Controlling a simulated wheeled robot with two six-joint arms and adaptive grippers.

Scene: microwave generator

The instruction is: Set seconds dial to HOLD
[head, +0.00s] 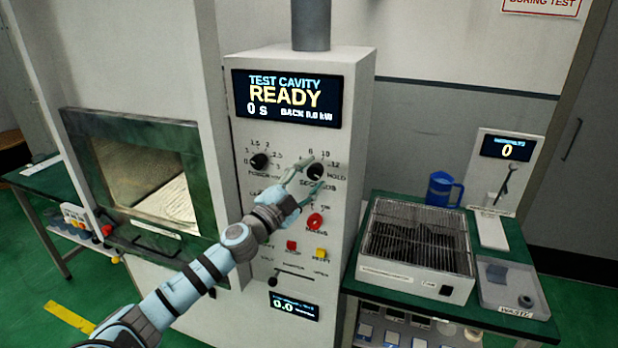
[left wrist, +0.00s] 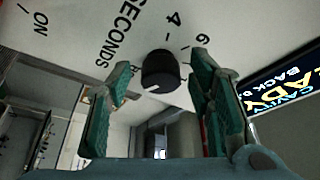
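The seconds dial (head: 316,171) is a black round knob on the front panel of the white generator cabinet (head: 354,120). Labels 8, 10, 12 and HOLD show around it in the head view. My left gripper (head: 311,179) is at the dial with its fingers spread. In the left wrist view the dial (left wrist: 160,70) lies between the two open green fingers of my left gripper (left wrist: 164,75), with gaps on both sides. A white pointer mark shows on the dial's lower edge there; I cannot tell which label it points to. My right gripper is not in view.
The power dial (head: 260,160) sits left of the seconds dial. A red knob (head: 315,221) is just below the gripper, with red (head: 292,246) and yellow (head: 320,254) buttons lower. The cabinet display (head: 290,97) reads READY and 0 s. A rack box (head: 413,283) stands right.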

